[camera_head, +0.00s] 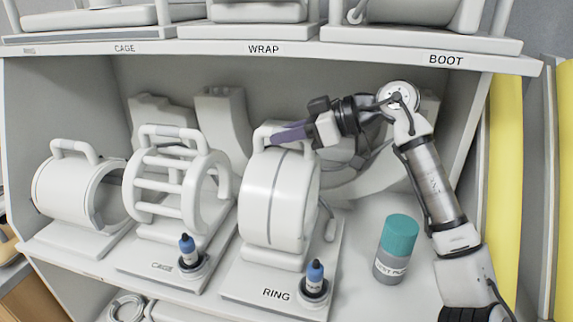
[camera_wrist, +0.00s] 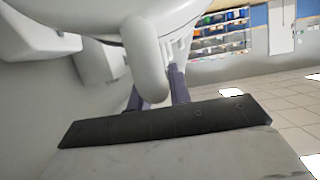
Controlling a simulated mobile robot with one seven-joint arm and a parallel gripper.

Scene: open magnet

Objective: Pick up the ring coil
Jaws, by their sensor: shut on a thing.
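The ring coil (camera_head: 277,200) is a white, wide ring with a dark seam around its middle and a handle on top. It stands on a white base board (camera_head: 255,285) labelled RING, on the shelf in the head view. My gripper (camera_head: 275,138) is at the handle on its top and is shut on it. In the wrist view the white handle (camera_wrist: 147,65) passes between the two dark fingers of my gripper (camera_wrist: 160,92). The fingertips are partly hidden behind the handle. I cannot tell whether the coil is clear of its base.
Left of the ring coil stands the cage coil (camera_head: 168,208), with another white coil (camera_head: 72,192) beyond it. Blue-capped plugs (camera_head: 315,275) stand on the boards. A teal-lidded bottle (camera_head: 397,248) stands to the right. An upper shelf (camera_head: 270,48) with labels hangs close above my arm.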

